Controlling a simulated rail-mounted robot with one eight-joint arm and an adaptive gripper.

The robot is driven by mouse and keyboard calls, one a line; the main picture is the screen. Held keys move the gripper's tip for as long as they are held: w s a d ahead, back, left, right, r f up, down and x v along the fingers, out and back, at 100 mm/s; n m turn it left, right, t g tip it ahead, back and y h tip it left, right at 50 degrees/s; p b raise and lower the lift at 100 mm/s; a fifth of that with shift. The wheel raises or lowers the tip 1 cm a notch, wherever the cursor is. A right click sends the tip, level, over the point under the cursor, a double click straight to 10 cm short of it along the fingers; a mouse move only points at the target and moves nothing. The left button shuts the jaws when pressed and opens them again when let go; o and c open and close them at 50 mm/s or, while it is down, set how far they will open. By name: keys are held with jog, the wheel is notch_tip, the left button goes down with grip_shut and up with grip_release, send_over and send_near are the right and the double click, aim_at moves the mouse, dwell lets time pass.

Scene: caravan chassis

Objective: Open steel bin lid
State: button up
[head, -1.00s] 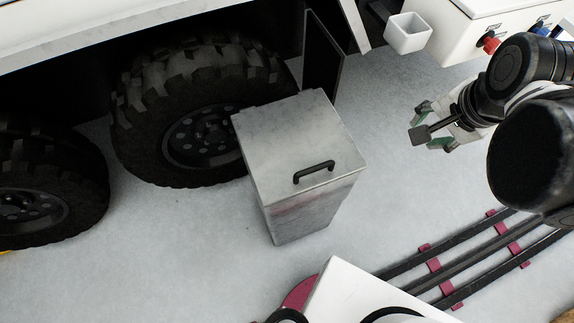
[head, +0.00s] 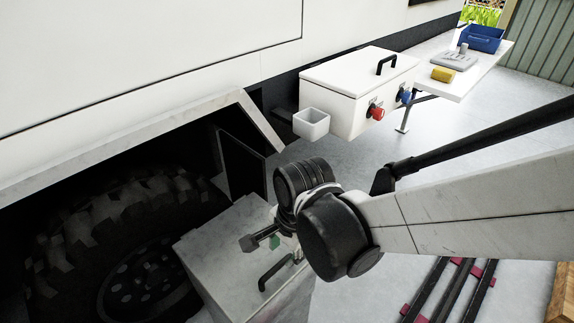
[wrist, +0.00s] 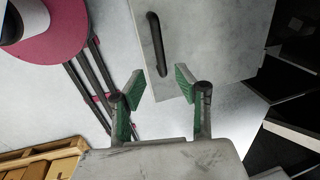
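The grey steel bin (head: 217,247) stands beside the wheel, its flat lid shut. The lid's black bar handle (head: 275,271) is near the front edge; it also shows in the wrist view (wrist: 157,43). My gripper (head: 274,242) is over the lid, close to the handle, and partly hidden by my arm. In the wrist view my gripper (wrist: 161,83) is open, with green pads apart and nothing between them. The handle lies just beyond the fingertips, slightly left of the right pad. I cannot tell the exact height above the lid. The bin's lower part is out of the head view.
A large black tyre (head: 110,215) stands left of the bin. A white box (head: 345,85) with red and blue fittings and a small white cup (head: 311,123) are above and behind. Floor rails (head: 450,290) run at the right. A shelf (head: 465,80) holds a blue tray.

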aim_at(279, 265)
jog(key=f, duration=0.2)
jog(key=f+b, duration=0.1)
jog(key=f, duration=0.2)
jog(key=w+a+f+b, duration=0.1)
jog(key=f, duration=0.1)
jog(key=shift+a+f, duration=0.1)
jog(key=shift+f, duration=0.05)
grip_shut()
